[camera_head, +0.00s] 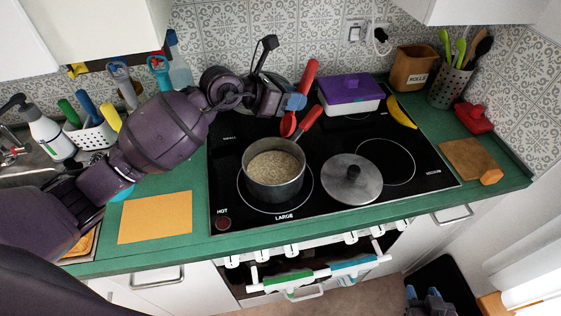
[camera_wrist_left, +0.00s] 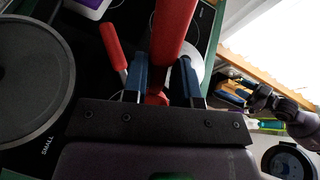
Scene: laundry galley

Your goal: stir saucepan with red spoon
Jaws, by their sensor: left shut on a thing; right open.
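The red spoon (camera_head: 308,82) is between the blue fingertips of my left gripper (camera_head: 292,104), behind the saucepan. Its handle points up and its red head hangs down beside the saucepan handle. In the left wrist view the red spoon (camera_wrist_left: 174,32) sits between the fingers of my left gripper (camera_wrist_left: 164,82). The saucepan (camera_head: 274,180) stands on the front burner marked LARGE, filled with a pale grainy food. Its red handle points back and right. I cannot tell whether the spoon touches the hob. My right gripper (camera_head: 428,298) is open and empty, low at the bottom edge.
A grey lid (camera_head: 352,180) lies on the hob right of the saucepan. A purple-lidded box (camera_head: 350,92) and a banana (camera_head: 401,112) are behind it. A dark round pan (camera_wrist_left: 30,80) shows in the left wrist view. An orange mat (camera_head: 155,218) lies left of the hob.

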